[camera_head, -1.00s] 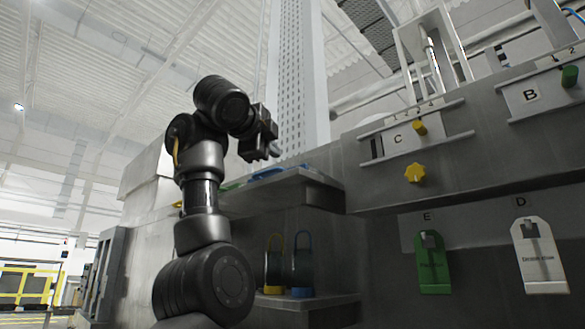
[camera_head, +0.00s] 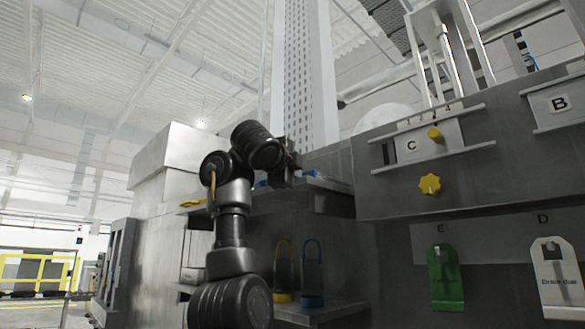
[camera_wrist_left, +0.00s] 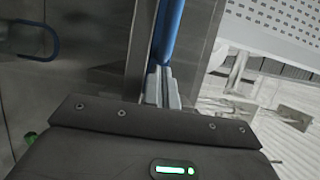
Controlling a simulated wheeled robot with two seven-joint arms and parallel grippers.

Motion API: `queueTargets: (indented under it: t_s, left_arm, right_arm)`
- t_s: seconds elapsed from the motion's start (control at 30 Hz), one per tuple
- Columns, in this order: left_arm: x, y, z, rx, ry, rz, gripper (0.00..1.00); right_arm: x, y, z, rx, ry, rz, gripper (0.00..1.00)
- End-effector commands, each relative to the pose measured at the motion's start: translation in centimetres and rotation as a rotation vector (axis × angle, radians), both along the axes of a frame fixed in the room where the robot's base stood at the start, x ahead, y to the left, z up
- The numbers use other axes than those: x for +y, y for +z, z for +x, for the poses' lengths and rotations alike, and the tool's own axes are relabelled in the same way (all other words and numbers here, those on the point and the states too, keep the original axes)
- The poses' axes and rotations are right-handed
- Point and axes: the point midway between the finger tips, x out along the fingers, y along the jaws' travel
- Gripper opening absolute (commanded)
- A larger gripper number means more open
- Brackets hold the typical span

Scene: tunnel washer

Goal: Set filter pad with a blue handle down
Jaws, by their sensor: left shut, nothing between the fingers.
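A dark upright piece with a blue loop handle and blue base (camera_head: 312,300) stands on the lower shelf in the head view. It looks like the filter pad, though I cannot be sure. A blue loop (camera_wrist_left: 51,42) also shows at the left of the left wrist view. A blue bar-like thing (camera_wrist_left: 171,32) lies just beyond my left fingertips in that view; it shows as blue on the upper shelf (camera_head: 312,173) in the head view. My left gripper (camera_head: 292,172) is shut and empty by the upper shelf. My right gripper is not in view.
A similar piece with a yellow handle (camera_head: 283,297) stands beside the blue one. A yellow thing (camera_head: 192,203) lies at the upper shelf's left. The grey machine wall carries panel C (camera_head: 411,146), a yellow knob (camera_head: 430,184), a green tag (camera_head: 445,278) and a white tag (camera_head: 557,280).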

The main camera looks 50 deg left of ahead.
Motion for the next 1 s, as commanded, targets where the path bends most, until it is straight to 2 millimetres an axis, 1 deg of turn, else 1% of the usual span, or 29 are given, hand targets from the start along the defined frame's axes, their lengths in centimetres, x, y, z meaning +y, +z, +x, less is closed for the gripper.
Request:
queueTargets:
  t_s: [0.2,0.4,0.67,0.83,1.0]
  left_arm:
    - [0.1,-0.1,-0.1,0.0,0.0,-0.001,0.0]
    - [1.6,-0.3,-1.6,-0.001,0.001,-0.002,0.0]
    - [1.8,0.0,-1.6,0.001,0.0,-0.001,0.0]
    - [1.3,-0.2,-1.9,0.0,-0.004,-0.001,0.0]
    - [-0.4,-0.5,-3.1,-0.002,-0.017,0.0,0.0]
  right_arm:
    - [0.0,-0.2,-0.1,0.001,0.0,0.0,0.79]
    - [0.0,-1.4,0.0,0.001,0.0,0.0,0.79]
    - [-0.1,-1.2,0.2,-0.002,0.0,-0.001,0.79]
    - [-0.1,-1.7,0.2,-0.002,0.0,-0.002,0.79]
    - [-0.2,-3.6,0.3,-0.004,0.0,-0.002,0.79]
